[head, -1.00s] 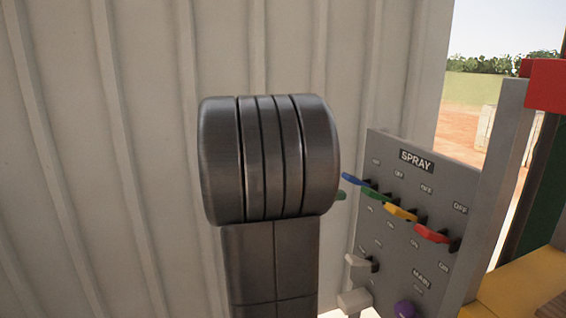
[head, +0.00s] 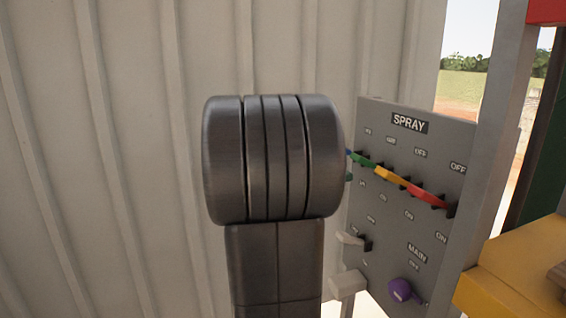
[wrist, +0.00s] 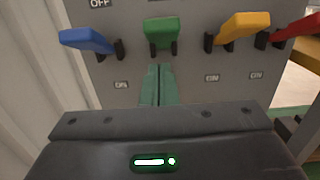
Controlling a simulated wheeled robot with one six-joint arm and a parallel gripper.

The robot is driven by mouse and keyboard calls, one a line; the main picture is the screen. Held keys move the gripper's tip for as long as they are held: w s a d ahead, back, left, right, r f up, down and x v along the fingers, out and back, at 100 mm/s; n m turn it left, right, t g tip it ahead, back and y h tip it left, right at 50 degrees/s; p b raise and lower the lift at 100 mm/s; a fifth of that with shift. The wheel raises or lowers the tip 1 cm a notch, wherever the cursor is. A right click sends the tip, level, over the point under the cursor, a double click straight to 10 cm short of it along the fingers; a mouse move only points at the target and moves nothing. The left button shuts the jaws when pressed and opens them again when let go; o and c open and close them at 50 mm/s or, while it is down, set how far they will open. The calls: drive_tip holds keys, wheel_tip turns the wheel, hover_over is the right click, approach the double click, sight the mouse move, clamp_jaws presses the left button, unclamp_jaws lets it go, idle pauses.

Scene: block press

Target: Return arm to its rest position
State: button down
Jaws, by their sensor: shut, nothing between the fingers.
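My gripper (wrist: 158,84) is shut and empty in the wrist view, its slim green fingers together. The fingertips are just below the green lever (wrist: 162,32) in the picture; I cannot tell whether they touch it. The blue lever (wrist: 88,41) is to the left, and the yellow lever (wrist: 245,26) and red lever (wrist: 296,32) are to the right. In the head view my dark arm stands upright and hides most of the gripper. The grey SPRAY panel (head: 390,225) is right of the arm, with OFF labels above the levers and ON labels below.
A white lever (head: 350,240) and a purple knob (head: 402,290) are low on the panel. A ribbed pale wall (head: 120,150) fills the left and back. A grey post (head: 493,130) and a yellow ledge (head: 515,265) stand at right.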

wheel_tip(320, 180, down, 7)
drive_tip(key=w+d+t+h+b, duration=0.1)
drive_tip(key=h+b, duration=0.5)
drive_tip(key=b, duration=0.9)
drive_tip(key=shift+d+t, duration=0.5)
drive_tip(key=shift+d, duration=0.35)
drive_tip(key=shift+f, duration=0.1)
